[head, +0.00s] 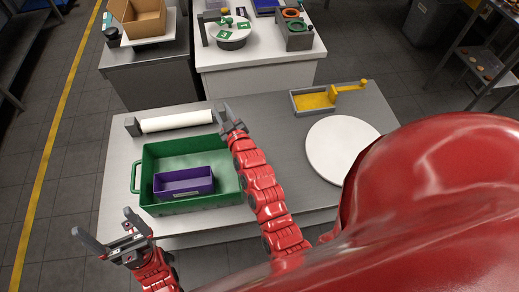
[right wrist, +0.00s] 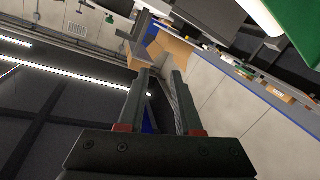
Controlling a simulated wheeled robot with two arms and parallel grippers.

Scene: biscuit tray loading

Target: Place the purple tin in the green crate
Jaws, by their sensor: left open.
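The purple tin (head: 182,192), an open rectangular box with a pale label on its front, sits inside the green crate (head: 150,153), toward its front left. It looks upright and nothing holds it. The crate stands on the grey table. My left gripper (head: 101,222) is open and empty, to the left of and in front of the crate, apart from the tin. My right gripper (head: 227,112) is over the crate's back right corner. In the right wrist view its fingers (right wrist: 163,72) stand apart with nothing gripped between them.
A white roll (head: 176,121) on a grey holder lies behind the crate. A white round board (head: 341,146) and a grey tray with yellow contents (head: 314,100) are to the right. Further benches stand behind. The table between crate and board is partly covered by my right arm.

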